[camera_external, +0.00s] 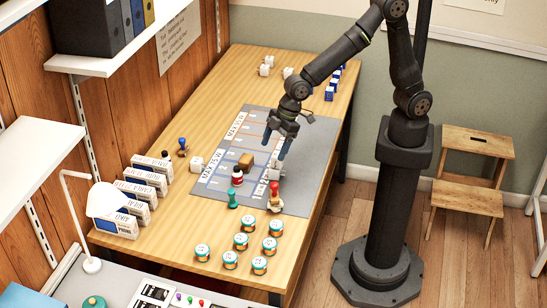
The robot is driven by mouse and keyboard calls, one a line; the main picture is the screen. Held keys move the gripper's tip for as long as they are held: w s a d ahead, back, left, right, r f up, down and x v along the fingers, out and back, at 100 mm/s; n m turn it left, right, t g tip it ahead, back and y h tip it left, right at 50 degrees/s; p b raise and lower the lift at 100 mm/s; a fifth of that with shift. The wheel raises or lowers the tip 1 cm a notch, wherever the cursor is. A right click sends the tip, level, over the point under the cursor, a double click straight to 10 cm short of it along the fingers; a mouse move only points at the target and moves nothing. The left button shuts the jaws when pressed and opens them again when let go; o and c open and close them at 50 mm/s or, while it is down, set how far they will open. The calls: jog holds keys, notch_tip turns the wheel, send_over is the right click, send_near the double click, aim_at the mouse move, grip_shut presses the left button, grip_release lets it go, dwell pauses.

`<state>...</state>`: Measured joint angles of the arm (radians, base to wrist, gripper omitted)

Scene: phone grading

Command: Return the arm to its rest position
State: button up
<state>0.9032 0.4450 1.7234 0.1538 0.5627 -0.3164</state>
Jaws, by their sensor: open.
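My gripper (280,146) hangs from my black arm over the right part of the grey mat (292,184). Whether the fingertips touch anything cannot be told from this angle.
A wooden step stool (468,183) stands right of my base.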

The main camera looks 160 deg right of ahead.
jog(key=s+d+f+m+g+h, duration=0.1)
jog(key=s+d+f+m, duration=0.1)
jog(key=d, duration=0.9)
jog(key=s+d+f+m, duration=0.1)
jog(key=s+d+f, duration=0.1)
jog(key=d, duration=0.8)
jog(key=w+f, duration=0.3)
jog(key=w, duration=0.3)
jog(key=shift+f, duration=0.4)
